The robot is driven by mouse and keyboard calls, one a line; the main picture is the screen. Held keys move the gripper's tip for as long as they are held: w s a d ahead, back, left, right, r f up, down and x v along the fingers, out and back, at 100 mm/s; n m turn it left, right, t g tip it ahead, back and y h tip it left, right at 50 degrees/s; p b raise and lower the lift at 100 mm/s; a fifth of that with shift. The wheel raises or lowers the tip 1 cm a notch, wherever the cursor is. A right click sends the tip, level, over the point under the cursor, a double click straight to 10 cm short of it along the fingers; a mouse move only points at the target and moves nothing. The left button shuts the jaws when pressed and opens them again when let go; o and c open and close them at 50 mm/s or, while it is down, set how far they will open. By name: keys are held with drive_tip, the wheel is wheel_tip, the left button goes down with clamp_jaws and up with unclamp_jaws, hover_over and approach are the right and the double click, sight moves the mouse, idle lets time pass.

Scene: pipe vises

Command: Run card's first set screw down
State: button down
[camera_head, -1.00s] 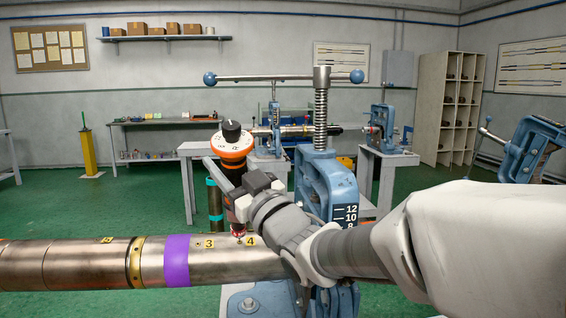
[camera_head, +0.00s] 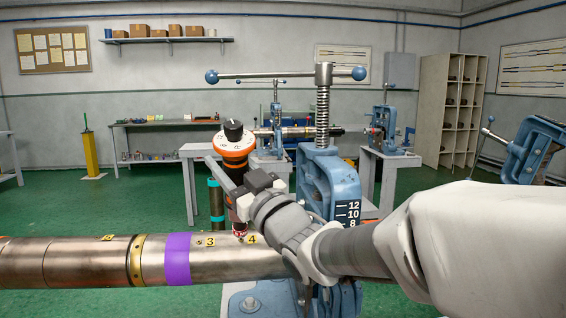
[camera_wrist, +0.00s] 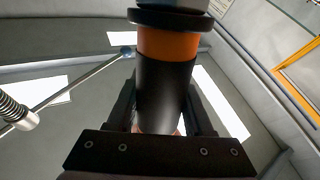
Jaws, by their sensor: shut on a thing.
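My gripper (camera_head: 240,188) is shut on an upright screwdriver (camera_head: 235,158) with an orange and black body and a white dial with a black knob on top. The wrist view shows its black and orange body (camera_wrist: 167,85) between my fingers. A purple band (camera_head: 177,259) and a brass ring (camera_head: 137,260) circle the pipe farther left.
A blue pipe vise (camera_head: 330,185) with a sprung screw and long cross handle (camera_head: 285,74) stands right behind my gripper. Other vises on grey stands (camera_head: 385,165) and a shelf unit (camera_head: 450,110) are farther back.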

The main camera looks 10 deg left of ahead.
drive_tip(key=shift+w+f+b, duration=0.15)
drive_tip(key=shift+f+b, duration=0.35)
drive_tip(key=shift+b, duration=0.25)
idle(1.9)
drive_tip(key=shift+r, duration=0.15)
idle(0.5)
